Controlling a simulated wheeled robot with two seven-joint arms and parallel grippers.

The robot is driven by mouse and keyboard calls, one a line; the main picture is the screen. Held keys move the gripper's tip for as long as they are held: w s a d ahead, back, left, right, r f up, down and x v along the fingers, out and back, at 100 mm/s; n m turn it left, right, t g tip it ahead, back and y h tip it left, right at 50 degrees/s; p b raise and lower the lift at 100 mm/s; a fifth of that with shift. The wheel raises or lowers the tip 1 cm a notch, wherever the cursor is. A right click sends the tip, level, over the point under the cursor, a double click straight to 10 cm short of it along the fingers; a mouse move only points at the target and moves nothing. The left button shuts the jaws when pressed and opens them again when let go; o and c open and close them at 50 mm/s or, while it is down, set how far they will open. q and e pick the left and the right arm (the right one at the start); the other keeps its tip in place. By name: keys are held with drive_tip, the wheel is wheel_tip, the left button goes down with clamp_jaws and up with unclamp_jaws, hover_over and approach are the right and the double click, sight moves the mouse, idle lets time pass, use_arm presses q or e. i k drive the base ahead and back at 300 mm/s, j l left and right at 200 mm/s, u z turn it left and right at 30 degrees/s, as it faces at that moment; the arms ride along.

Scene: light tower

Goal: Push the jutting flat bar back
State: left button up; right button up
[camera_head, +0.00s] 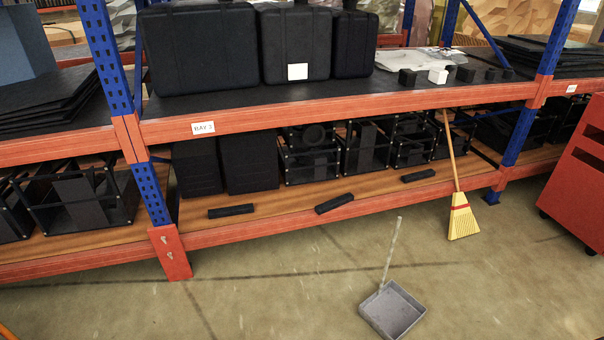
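Several dark bars lie along the front of the wooden lower shelf (276,197). The middle black bar (335,203) sits at an angle, and its near left end reaches to the front orange beam, seemingly over its edge. The left black bar (231,211) lies nearly parallel to the beam, close behind it. The right black bar (418,176) lies farther back on the wood, slightly angled. Neither of my grippers shows in the head view.
Black cases and black frames (312,157) stand behind the bars. A yellow broom (462,218) leans on the rack, and a grey dustpan (393,311) stands on the floor in front. A red cabinet (576,186) is at right. Floor at front left is clear.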

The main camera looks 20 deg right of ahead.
sight(321, 209)
drive_tip(key=i+j+z, duration=0.2)
drive_tip(key=i, duration=0.5)
drive_tip(key=i+j+z, duration=0.2)
drive_tip(key=i, duration=0.45)
drive_tip(key=i+j+z, duration=0.2)
drive_tip(key=i+j, duration=0.25)
drive_tip(key=i, duration=0.2)
drive_tip(key=i+j+z, duration=0.2)
drive_tip(key=i+j, duration=0.3)
drive_tip(key=i, duration=0.15)
